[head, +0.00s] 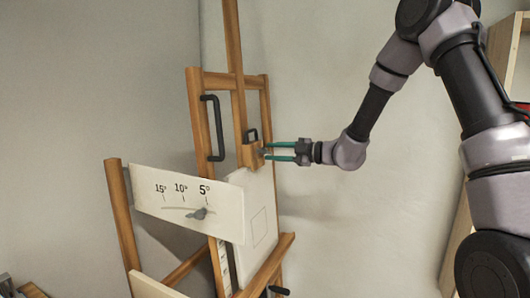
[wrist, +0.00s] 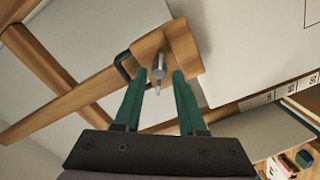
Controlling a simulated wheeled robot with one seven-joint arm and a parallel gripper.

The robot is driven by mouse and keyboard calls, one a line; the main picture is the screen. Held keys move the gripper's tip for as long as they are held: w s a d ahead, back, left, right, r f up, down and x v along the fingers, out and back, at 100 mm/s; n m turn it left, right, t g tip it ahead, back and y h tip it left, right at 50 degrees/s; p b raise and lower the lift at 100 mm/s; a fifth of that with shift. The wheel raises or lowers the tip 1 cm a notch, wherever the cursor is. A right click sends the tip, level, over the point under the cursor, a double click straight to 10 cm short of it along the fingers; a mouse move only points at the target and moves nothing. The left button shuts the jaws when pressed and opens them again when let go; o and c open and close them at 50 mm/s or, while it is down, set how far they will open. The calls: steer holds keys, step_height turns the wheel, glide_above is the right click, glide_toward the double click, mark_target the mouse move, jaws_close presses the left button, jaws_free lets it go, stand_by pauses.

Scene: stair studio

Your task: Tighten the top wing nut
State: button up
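A wooden easel (head: 195,135) stands against the wall. Its upper wooden clamp block (head: 247,156) sits on the mast above a white panel (head: 255,205). The top wing nut is a small grey metal piece on this block, seen in the wrist view (wrist: 158,70); in the head view it is largely lost behind the fingertips. My gripper (head: 268,151) reaches in from the right with two green fingers. In the wrist view my gripper (wrist: 159,78) is open, one finger on each side of the wing nut, with visible gaps between.
A white board (head: 165,190) marked 15°, 10°, 5° with a grey pointer-like piece (head: 198,213) stands at the front left. A black handle (head: 213,128) is on the easel's left upright. Shelves stand at the right. The wall area below my arm is clear.

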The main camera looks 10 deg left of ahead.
steer(key=v, duration=0.5)
steer(key=shift+d, duration=0.25)
steer(key=shift+s+r, duration=0.1)
steer(key=s+d+r+n+g+h, duration=0.2)
steer(key=s+d+r+n+h, duration=0.15)
steer(key=s+n, duration=0.65)
steer(key=s+d+r+n+g+h, duration=0.2)
steer(key=s+d+r+n, duration=0.3)
steer(key=n, duration=0.8)
steer(key=s+d+r+n+t+h, duration=0.1)
steer(key=s+d+n+h, duration=0.3)
steer(key=d+n, duration=0.4)
steer(key=s+d+r+n+t+h, duration=0.2)
steer(key=s+d+n+t+h, duration=0.2)
steer(key=s+d+n, duration=0.3)
steer(key=d+n, duration=0.1)
steer(key=n, duration=0.3)
steer(key=shift+d+r+n, duration=0.2)
steer(key=shift+d+n, duration=0.1)
steer(key=shift+s+h, duration=0.1)
steer(key=shift+h, duration=0.15)
